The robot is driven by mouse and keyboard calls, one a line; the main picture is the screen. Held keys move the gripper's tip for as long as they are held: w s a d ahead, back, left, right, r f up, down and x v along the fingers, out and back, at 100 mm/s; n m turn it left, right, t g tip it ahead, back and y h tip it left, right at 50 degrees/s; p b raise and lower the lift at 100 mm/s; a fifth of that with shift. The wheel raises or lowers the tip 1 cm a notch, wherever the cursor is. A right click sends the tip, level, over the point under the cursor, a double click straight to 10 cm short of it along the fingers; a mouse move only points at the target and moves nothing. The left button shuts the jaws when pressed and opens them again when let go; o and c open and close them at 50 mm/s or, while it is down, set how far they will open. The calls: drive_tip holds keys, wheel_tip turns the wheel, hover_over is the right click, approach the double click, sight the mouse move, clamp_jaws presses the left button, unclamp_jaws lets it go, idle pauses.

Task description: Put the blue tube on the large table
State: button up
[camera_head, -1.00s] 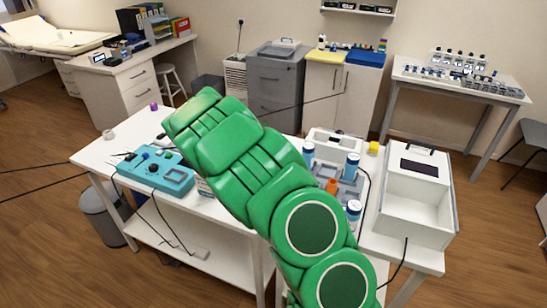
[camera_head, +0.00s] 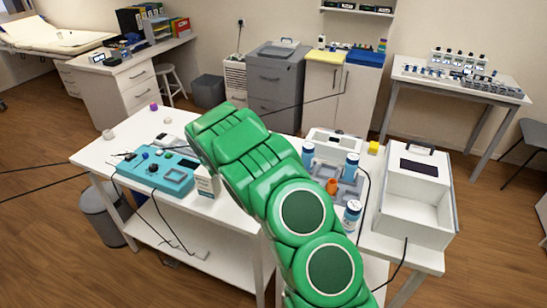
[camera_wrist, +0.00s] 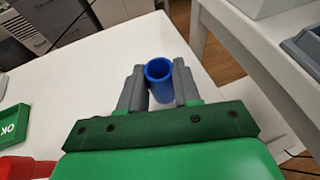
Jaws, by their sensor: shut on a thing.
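The blue tube (camera_wrist: 159,78) is upright between the two grey fingers of my gripper (camera_wrist: 159,88) in the wrist view, with its open end toward the camera. My gripper is shut on it. The white tabletop (camera_wrist: 113,65) shows beneath and around the tube; whether the tube touches it I cannot tell. In the head view my green arm hides the gripper and the tube. The large white table (camera_head: 125,150) there carries a teal device (camera_head: 160,172) left of my arm.
Blue-capped bottles (camera_head: 351,165) and an orange cup (camera_head: 331,186) stand right of my arm. A white open box (camera_head: 415,205) is at the right. A purple item (camera_head: 154,106) lies near the table's back edge. The table's left part has bare room.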

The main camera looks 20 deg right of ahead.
drive_tip(key=shift+f, duration=0.65)
drive_tip(key=shift+f, duration=0.1)
drive_tip(key=o, duration=1)
drive_tip(key=shift+o, duration=0.2)
drive_tip(key=shift+a+r, duration=0.15)
drive_tip(key=shift+r, duration=0.05)
drive_tip(key=v, duration=1.1)
drive_tip(key=shift+s+a, duration=0.3)
